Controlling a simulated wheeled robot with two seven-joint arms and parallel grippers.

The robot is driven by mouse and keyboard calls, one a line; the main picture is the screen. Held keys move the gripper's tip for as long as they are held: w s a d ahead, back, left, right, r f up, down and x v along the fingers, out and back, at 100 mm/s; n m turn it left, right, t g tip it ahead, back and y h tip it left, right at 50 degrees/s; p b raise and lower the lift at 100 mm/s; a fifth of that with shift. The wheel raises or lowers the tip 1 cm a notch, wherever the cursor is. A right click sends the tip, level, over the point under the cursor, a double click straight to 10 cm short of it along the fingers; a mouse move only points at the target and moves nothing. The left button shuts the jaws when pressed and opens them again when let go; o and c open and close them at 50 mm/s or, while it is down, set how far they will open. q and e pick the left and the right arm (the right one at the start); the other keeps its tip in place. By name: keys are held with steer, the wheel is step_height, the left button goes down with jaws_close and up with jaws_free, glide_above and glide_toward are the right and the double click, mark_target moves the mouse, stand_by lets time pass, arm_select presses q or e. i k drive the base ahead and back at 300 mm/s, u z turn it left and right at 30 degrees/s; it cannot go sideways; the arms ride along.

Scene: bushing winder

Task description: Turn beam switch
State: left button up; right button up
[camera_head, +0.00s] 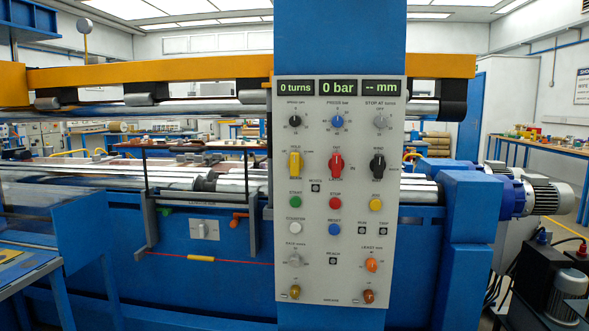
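A grey control panel (314,235) is fixed on a blue upright column in the middle of the view. It carries three large rotary switches in a row: a yellow one (295,164), a red one (336,163) and a black one (377,164). All three handles stand roughly upright. Their labels are too small to read surely, so I cannot tell which is the beam switch. Smaller knobs above are black (295,121), blue (337,121) and grey (380,121). Displays at the top read 0 turns, 0 bar and -- mm. Neither gripper is in view.
Push buttons, including green (295,202), red (335,203) and yellow (376,204), sit below the switches. An orange beam (180,77) and steel rollers run behind the column. A grey motor (548,197) is at the right. A blue table (28,262) stands front left.

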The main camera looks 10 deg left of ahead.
mark_target(296, 163)
steer(key=u, duration=1.8)
steer(key=i, duration=1.9)
steer(key=z, duration=1.1)
